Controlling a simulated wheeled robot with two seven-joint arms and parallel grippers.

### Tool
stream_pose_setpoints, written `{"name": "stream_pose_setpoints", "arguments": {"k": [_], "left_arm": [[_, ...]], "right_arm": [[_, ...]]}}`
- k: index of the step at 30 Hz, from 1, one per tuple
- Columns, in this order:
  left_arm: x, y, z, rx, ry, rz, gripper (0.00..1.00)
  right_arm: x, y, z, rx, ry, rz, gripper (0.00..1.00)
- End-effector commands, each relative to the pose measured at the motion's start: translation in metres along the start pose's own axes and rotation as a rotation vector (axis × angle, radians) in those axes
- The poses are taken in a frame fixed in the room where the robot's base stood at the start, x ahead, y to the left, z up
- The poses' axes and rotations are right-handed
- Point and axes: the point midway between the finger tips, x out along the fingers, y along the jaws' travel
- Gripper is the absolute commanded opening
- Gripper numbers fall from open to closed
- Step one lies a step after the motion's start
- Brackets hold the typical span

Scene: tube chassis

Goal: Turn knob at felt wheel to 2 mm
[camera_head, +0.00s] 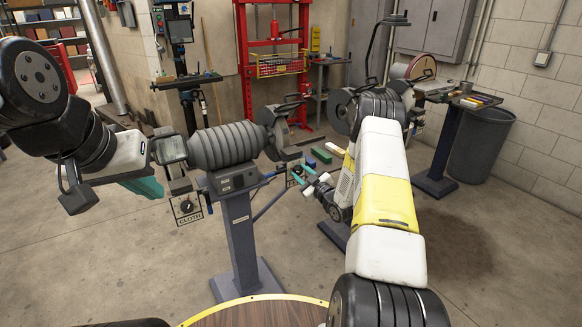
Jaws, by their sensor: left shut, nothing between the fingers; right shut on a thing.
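A grey pedestal grinder (228,146) with a ribbed motor body stands in front of me. At its left side a plate (187,208) marked CLOTH carries a black knob (187,206). At its right side another knob (295,178) on a small plate is largely hidden by my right gripper (306,179). The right gripper's teal fingers are shut on this right knob. The knob's scale and pointer are too small and covered to read. My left gripper (147,187), with teal fingers, is shut and empty, left of the CLOTH plate.
A red press frame (272,50) stands behind, and a grey bin (478,145) and belt machine (414,72) stand at right. Open floor lies at left.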

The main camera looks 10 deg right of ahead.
Motion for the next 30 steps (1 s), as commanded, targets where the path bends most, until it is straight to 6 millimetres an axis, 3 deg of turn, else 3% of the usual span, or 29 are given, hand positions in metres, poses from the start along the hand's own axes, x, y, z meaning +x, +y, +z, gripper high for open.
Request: {"name": "stream_pose_setpoints", "arguments": {"k": [12,28,29,30], "left_arm": [[0.0000,0.0000,0.0000,0.000,0.000,0.000,0.00],[0.0000,0.0000,0.0000,0.000,0.000,0.000,0.00],[0.0000,0.0000,0.0000,0.000,0.000,0.000,0.00],[0.0000,0.0000,0.0000,0.000,0.000,0.000,0.00]], "right_arm": [[-0.0004,-0.0010,0.0008,-0.184,-0.001,0.000,0.00],[-0.0005,-0.0013,0.0009,-0.208,-0.002,0.000,0.00],[-0.0006,-0.0013,0.0010,-0.208,-0.002,0.000,0.35],[-0.0006,-0.0013,0.0010,-0.207,-0.002,0.000,0.43]]}}
